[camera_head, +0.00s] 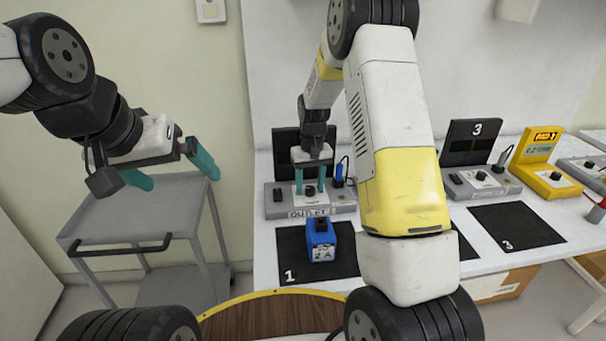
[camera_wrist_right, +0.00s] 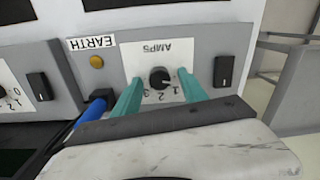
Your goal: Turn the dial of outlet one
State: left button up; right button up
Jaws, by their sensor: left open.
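Outlet one (camera_head: 282,209) is a grey box at the back of the table, behind the mat marked 1, with a dark panel standing behind it. My right gripper (camera_head: 310,190) points down at its front face. In the right wrist view the black dial (camera_wrist_right: 160,77) sits on a white plate marked AMPS with numbers around it. The fingers of my right gripper (camera_wrist_right: 159,84) stand open on either side of the dial, with gaps between them and the knob. My left gripper (camera_head: 172,172) is open and empty, above the grey cart.
A blue device (camera_head: 321,241) stands on black mat 1 (camera_head: 292,256). Outlet 3 (camera_head: 484,184) and a yellow unit (camera_head: 543,165) are further right. A black switch (camera_wrist_right: 224,71) and a blue plug (camera_wrist_right: 96,106) flank the dial plate. The grey cart (camera_head: 140,215) stands left of the table.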

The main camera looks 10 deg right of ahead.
jog(key=shift+d+r, duration=0.1)
jog(key=shift+r, duration=3.8)
jog(key=shift+r, duration=0.2)
notch_tip(320, 180, up, 7)
jog(key=t, duration=0.1)
send_over(311, 188)
jog(key=s, duration=0.4)
jog(key=s+d+r+m+t+y, duration=0.1)
jog(key=s+r+t, duration=0.1)
jog(key=s+r, duration=0.4)
jog(key=s+d+r+t+y, duration=0.1)
jog(key=s+r, duration=0.3)
jog(key=s, duration=0.4)
jog(key=s+t, duration=0.2)
jog(key=s, duration=0.7)
jog(key=shift+a+r, duration=0.3)
jog(key=shift+r, duration=0.05)
jog(key=shift+s+f, duration=0.15)
jog(key=shift+s, duration=0.45)
jog(key=shift+c, duration=0.2)
